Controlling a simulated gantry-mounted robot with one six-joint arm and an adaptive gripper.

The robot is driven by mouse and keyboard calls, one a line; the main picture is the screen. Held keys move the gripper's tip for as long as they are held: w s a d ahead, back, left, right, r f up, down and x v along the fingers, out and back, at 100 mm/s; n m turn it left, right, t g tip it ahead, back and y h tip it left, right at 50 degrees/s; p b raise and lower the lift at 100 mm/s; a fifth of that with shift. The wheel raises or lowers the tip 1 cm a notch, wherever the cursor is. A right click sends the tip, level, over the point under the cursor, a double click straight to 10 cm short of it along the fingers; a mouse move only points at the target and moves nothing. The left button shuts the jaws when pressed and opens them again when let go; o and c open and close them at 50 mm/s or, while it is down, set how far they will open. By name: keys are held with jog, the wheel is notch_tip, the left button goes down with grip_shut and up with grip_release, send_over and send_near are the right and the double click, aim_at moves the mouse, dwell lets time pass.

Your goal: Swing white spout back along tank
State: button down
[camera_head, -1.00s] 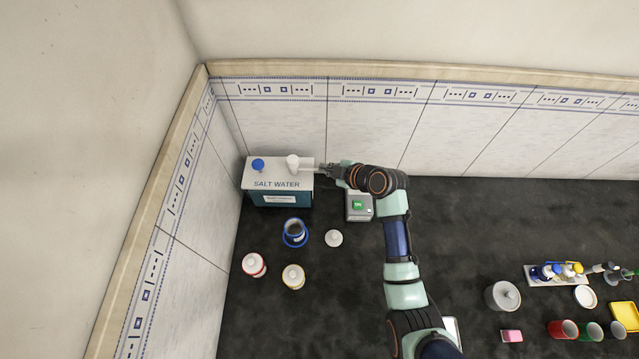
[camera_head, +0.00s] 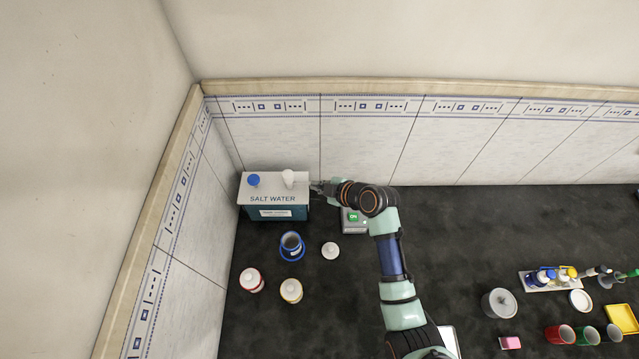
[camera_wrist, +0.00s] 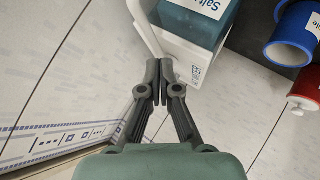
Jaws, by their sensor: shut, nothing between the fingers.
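The tank labelled SALT WATER (camera_head: 273,212) stands in the back left corner, with a white top, a blue cap (camera_head: 253,180) and a white knob (camera_head: 288,177). In the wrist view, its teal and white body (camera_wrist: 192,52) is just beyond the fingers. The white spout (camera_wrist: 148,26) shows there as a thin tube along the tank's side, ending behind the fingertips. In the head view the spout is hard to make out. My gripper (camera_head: 314,187) is at the tank's right end; its fingers (camera_wrist: 158,68) are together and empty, close to the spout. I cannot tell whether they touch it.
A grey device with a green display (camera_head: 354,216) sits under my wrist. A blue-rimmed pot (camera_head: 291,246), a white lid (camera_head: 330,250), and red (camera_head: 251,280) and yellow (camera_head: 291,290) banded jars stand before the tank. The tiled wall is close behind.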

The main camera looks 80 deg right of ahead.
jog(key=d+r+p+v, duration=0.1)
jog(key=v, duration=1.1)
jog(key=shift+r, duration=0.2)
jog(key=shift+w, duration=0.15)
jog(key=w+a+r+y, duration=0.1)
jog(key=w+a+r, duration=0.2)
jog(key=w+a, duration=0.55)
jog(key=w+a+r+y, duration=0.1)
jog(key=w+a+r, duration=0.2)
jog(key=w+a, duration=0.55)
jog(key=w+a+r+m+t+y, duration=0.2)
jog(key=a+r, duration=0.3)
jog(key=a, duration=0.8)
jog(key=w+a+r+m+t+y, duration=0.15)
jog(key=a+r, duration=0.25)
jog(key=a, duration=0.8)
notch_tip(320, 180, up, 12)
jog(key=p, duration=1.2)
jog(key=shift+d+h, duration=0.2)
jog(key=shift+h, duration=0.15)
